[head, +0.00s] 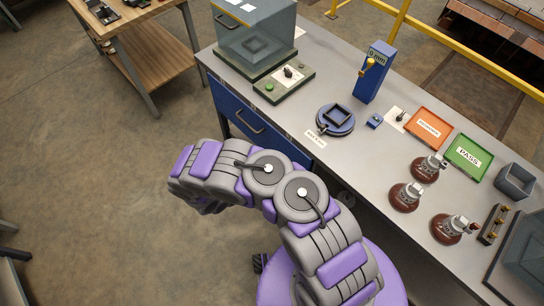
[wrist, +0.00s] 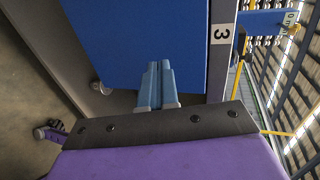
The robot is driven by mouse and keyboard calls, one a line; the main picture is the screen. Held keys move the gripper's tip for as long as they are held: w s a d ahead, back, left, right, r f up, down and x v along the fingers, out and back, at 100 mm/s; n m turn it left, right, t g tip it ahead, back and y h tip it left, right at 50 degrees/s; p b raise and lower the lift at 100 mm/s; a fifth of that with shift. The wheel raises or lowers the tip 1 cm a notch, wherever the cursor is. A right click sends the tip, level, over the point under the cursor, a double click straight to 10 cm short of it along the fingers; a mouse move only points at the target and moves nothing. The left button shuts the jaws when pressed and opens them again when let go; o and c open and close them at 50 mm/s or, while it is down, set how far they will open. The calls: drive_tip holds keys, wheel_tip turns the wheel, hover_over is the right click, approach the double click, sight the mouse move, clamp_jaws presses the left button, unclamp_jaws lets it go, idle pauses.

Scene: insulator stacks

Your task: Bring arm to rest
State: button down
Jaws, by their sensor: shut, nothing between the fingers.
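My arm is folded, grey with purple panels, in front of the workbench (head: 330,175) in the head view. My gripper (wrist: 157,68) shows in the wrist view with its two blue fingers together, shut and empty. It points at the blue bench panel marked 3 (wrist: 130,30); I cannot tell the distance. In the head view the gripper's fingertips cannot be made out. Several brown insulators (head: 405,196) stand upright on the bench, apart from the arm.
The bench holds a glass-walled box (head: 255,30), a blue gauge stand (head: 374,70), a round blue fixture (head: 336,119), an orange tray (head: 428,128), a green PASS tray (head: 468,157) and a grey bin (head: 514,180). A wooden table (head: 150,55) stands upper left.

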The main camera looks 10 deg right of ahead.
drive_tip(key=shift+p+v, duration=0.7)
drive_tip(key=shift+v, duration=2.4)
drive_tip(key=w+d+r+m+g+h, duration=0.1)
drive_tip(key=w+d+r+m+g, duration=0.1)
drive_tip(key=d+r+m, duration=0.5)
drive_tip(key=w+d+r+m+g+h, duration=0.1)
drive_tip(key=d+r+m+g+h, duration=0.2)
drive_tip(key=r, duration=0.5)
drive_tip(key=s+d+r+m+g+y, duration=0.25)
drive_tip(key=s+d+r+m, duration=0.2)
drive_tip(key=r+m, duration=0.3)
drive_tip(key=s+d+r+m+g+y, duration=0.1)
drive_tip(key=s+d+r+m+g, duration=0.25)
drive_tip(key=d+r+m, duration=0.35)
drive_tip(key=s+r+m+g+y, duration=0.2)
drive_tip(key=s+r+m+y, duration=0.2)
drive_tip(key=s+r+m, duration=0.35)
drive_tip(key=s+a+r+m+t+y, duration=0.1)
drive_tip(key=s+a+r+m+y, duration=0.1)
drive_tip(key=s+a+m+y, duration=0.2)
drive_tip(key=s+a+r+m+t+y, duration=0.1)
drive_tip(key=s+a+r+m+y, duration=0.1)
drive_tip(key=s+a+m+y, duration=0.2)
drive_tip(key=s+m, duration=0.3)
drive_tip(key=s, duration=0.4)
drive_tip(key=shift+s, duration=0.2)
